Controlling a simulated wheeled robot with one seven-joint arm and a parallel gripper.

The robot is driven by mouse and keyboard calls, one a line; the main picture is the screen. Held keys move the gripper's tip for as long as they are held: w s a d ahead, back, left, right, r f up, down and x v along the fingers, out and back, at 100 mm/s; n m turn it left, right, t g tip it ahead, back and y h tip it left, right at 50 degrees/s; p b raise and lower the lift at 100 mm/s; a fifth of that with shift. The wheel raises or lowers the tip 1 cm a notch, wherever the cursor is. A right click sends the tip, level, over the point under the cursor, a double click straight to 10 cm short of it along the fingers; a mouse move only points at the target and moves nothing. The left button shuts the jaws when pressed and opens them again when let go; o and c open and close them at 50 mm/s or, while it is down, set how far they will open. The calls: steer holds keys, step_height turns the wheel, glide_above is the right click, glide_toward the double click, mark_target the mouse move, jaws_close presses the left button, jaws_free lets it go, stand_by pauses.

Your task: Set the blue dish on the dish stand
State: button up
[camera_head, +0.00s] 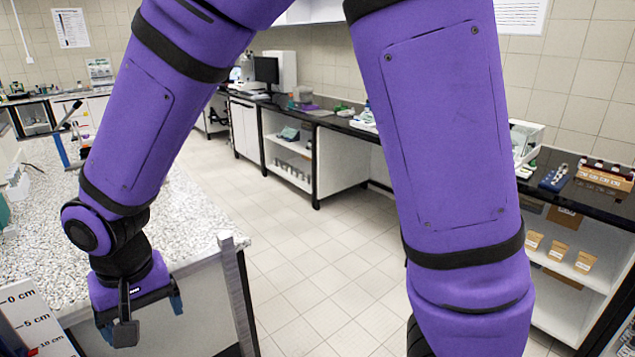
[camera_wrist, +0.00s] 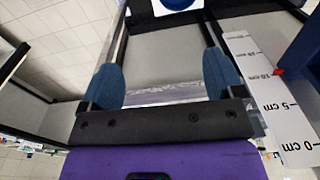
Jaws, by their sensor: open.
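My gripper (camera_head: 138,312) hangs at the lower left of the head view, beside the front edge of the speckled bench. In the wrist view my gripper (camera_wrist: 163,78) is open, its two blue fingers apart with nothing between them. A dark blue round shape (camera_wrist: 180,3) on a white square is cut off at the top of the wrist view, beyond the fingertips. It may be the blue dish, but I cannot tell. I cannot make out the dish stand in either view.
A white scale board (camera_head: 37,322) with centimetre marks stands close to my gripper; it also shows in the wrist view (camera_wrist: 268,95). The speckled bench (camera_head: 55,235) lies behind my gripper. A black-topped counter (camera_head: 340,122) runs along the wall. The tiled floor between is clear.

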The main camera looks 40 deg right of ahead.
steer(key=s+d+r+t, duration=0.2)
steer(key=d+r, duration=1.2)
steer(key=d, duration=0.4)
steer(key=s+d+r+t, duration=0.2)
steer(key=s+d+r, duration=0.3)
steer(key=s+d, duration=0.5)
steer(key=shift+s+d+r+m+t, duration=0.15)
steer(key=shift+s+d+m+t, duration=0.2)
steer(key=shift+d, duration=0.3)
